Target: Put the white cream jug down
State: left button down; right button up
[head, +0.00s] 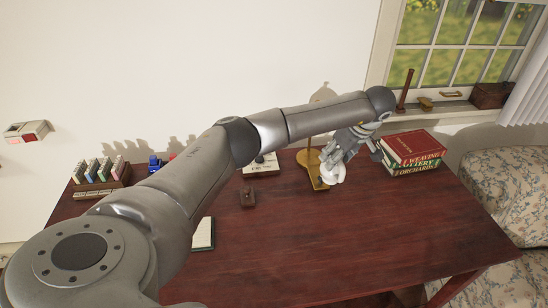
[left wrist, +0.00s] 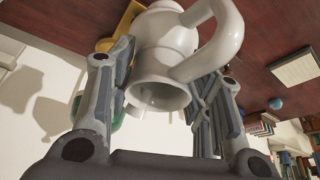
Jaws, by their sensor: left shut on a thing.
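My left gripper (head: 343,153) comes in from the left over the far side of the dark red wooden table (head: 350,235). It is shut on the white cream jug (head: 333,173). In the left wrist view the jug (left wrist: 165,55) sits between the two fingers, with its looped handle (left wrist: 222,35) toward the right. The gripper hides part of the jug in the head view. I cannot tell whether the jug touches the table. My right gripper is not in view.
A brass stand (head: 313,170) is right beside the jug. A stack of books (head: 413,153) stands to its right. A small brown block (head: 248,197), a white notepad (head: 204,233) and a rack of bottles (head: 102,180) are further left. The table's front right is clear.

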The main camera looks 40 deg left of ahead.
pick_arm(q)
jog(key=shift+s+a+f, duration=0.3)
jog(key=shift+a, duration=0.25)
jog(key=shift+s+a+f, duration=0.25)
jog(key=shift+a+f, duration=0.05)
jog(key=shift+a, duration=0.2)
jog(key=s+a+f+b, duration=0.2)
jog(key=a+f+b, duration=0.1)
jog(key=f, duration=0.1)
jog(key=s+a+f+b, duration=0.2)
jog(key=a+f+b, duration=0.1)
jog(key=s+a+f+b, duration=0.2)
jog(key=a+f+b, duration=0.1)
jog(key=f, duration=0.1)
jog(key=shift+s+a+f, duration=0.3)
jog(key=shift+a, duration=0.05)
jog(key=shift+r, duration=0.15)
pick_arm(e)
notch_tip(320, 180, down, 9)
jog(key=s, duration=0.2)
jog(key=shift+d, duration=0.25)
